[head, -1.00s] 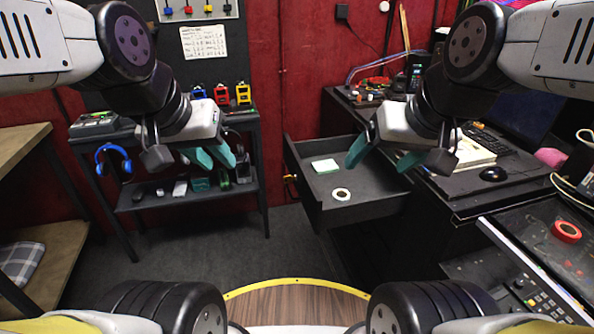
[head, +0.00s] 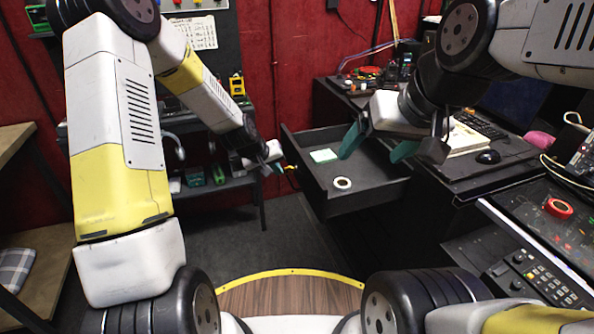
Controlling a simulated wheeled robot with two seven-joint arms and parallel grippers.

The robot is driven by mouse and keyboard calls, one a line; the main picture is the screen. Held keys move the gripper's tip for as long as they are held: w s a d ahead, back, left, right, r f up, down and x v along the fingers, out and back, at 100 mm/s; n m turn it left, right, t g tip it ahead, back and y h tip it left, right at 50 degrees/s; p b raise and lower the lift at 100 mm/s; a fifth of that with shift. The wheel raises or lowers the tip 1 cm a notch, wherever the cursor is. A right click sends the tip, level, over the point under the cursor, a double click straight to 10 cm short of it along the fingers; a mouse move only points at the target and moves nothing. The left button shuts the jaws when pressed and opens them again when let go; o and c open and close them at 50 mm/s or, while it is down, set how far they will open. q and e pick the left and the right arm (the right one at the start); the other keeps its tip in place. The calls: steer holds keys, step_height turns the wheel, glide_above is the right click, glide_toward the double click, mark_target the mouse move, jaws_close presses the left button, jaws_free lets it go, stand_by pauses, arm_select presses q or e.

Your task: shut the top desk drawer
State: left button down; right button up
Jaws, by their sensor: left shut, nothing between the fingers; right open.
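The top desk drawer (head: 318,187) is pulled out from the dark desk (head: 440,192). It holds a pale green note pad (head: 323,156) and a white tape roll (head: 342,183).
A black shelf unit (head: 262,205) stands behind my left arm. A book (head: 468,140), a mouse (head: 488,156) and a keyboard (head: 482,127) lie on the desk. A console with red tape (head: 559,208) is at right. The floor (head: 250,245) before the drawer is clear.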

arm_select(q)
step_height(320, 180, down, 3)
glide_toward(305, 187)
step_height(305, 187, down, 3)
steer(key=a, duration=0.3)
steer(key=d, duration=0.1)
steer(key=w+d, duration=0.1)
steer(key=d, duration=0.1)
steer(key=w+d, duration=0.1)
steer(key=shift+w+d+f, duration=0.15)
steer(key=shift+w+f, duration=0.05)
steer(key=shift+f, duration=0.2)
steer(key=shift+d, duration=0.1)
